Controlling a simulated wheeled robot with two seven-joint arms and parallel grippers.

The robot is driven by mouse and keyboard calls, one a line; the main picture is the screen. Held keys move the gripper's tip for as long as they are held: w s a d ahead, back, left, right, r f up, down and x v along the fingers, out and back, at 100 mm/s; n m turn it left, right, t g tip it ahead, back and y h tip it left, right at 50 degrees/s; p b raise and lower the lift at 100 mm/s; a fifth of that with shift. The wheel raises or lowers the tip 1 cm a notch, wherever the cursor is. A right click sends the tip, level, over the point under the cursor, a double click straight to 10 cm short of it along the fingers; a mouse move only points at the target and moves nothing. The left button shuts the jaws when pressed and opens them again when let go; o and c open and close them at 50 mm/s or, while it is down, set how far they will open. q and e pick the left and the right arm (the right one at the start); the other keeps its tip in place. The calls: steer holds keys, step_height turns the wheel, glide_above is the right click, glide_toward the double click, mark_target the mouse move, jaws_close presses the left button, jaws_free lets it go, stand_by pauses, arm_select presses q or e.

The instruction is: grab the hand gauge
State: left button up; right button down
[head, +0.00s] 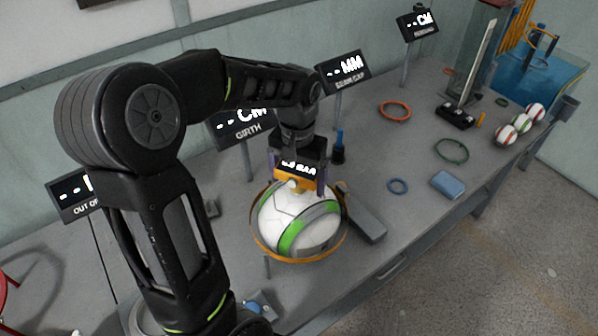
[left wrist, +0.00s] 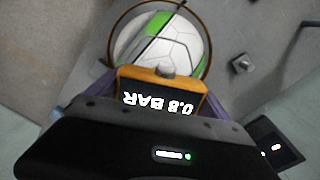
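The hand gauge (head: 291,183) is an orange-framed device with a dark screen. In the left wrist view the hand gauge (left wrist: 162,92) reads 0.8 BAR, upside down. My left gripper (head: 299,178) comes down from above, its purple fingers on either side of the gauge and seemingly against its sides. The gauge sits over the top of a white and green ball (head: 300,222); whether it touches the ball is hard to tell. The ball (left wrist: 160,48) lies inside an orange ring (head: 258,240). My right gripper is not in view.
A grey block (head: 366,222) lies right of the ball. Display signs on posts, such as the MM sign (head: 343,73), stand along the back. Rings, a blue pad (head: 448,185) and several balls lie farther right. The bench between them is mostly clear.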

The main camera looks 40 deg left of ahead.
mark_target(298, 169)
arm_select(q)
steer(key=c, duration=1.1)
step_height(298, 169, up, 10)
steer(key=shift+b, duration=0.6)
